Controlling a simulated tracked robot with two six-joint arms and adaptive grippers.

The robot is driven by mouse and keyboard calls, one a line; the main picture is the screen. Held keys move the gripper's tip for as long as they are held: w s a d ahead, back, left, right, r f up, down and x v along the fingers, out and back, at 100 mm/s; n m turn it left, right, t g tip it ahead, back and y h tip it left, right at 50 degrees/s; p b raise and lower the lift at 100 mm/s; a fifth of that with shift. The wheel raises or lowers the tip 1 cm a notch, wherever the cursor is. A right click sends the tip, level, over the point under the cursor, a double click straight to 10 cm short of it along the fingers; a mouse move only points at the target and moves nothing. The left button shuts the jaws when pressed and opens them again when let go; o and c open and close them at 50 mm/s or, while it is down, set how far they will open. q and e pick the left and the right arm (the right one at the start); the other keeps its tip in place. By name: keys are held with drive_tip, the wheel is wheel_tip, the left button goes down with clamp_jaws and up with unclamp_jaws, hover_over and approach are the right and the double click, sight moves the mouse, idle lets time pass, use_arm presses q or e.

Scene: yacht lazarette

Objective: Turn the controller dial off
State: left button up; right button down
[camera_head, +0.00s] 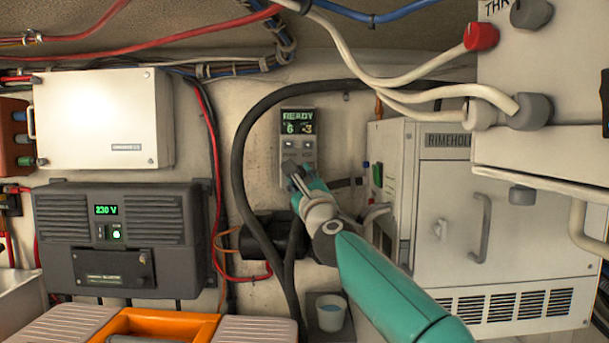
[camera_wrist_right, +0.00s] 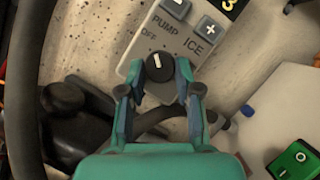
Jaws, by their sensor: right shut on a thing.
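The controller (camera_head: 297,135) is a grey panel on the back wall. Its green screen reads READY, with smaller figures below. In the right wrist view its face (camera_wrist_right: 183,38) carries the labels PUMP, OFF and ICE above a black dial (camera_wrist_right: 159,66). The dial's white mark points roughly up in that view, towards PUMP rather than OFF; its exact setting is hard to tell. My right gripper (camera_wrist_right: 159,84) is shut on the dial, one finger on each side. In the head view the gripper (camera_head: 296,176) covers the panel's lower end and hides the dial. My left gripper is out of view.
A thick black hose (camera_head: 238,165) loops left of the controller. A white RIMEHOLD cabinet (camera_head: 455,205) stands close on the right. A dark 230 V unit (camera_head: 122,235) is at left.

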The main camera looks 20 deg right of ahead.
drive_tip(key=n, duration=0.2)
drive_tip(key=n+y+p, duration=0.1)
drive_tip(key=shift+r+n+g+y+p, duration=0.15)
drive_tip(key=shift+n+g+y+p, duration=0.15)
drive_tip(key=shift+n+g, duration=0.1)
drive_tip(key=shift+n, duration=0.4)
drive_tip(key=shift+f+n+p, duration=0.2)
drive_tip(key=shift+n+p, duration=0.1)
drive_tip(key=c, duration=0.8)
unclamp_jaws()
drive_tip(key=shift+r, duration=0.1)
drive_tip(key=shift+s+d, duration=0.1)
drive_tip(key=shift+s, duration=0.05)
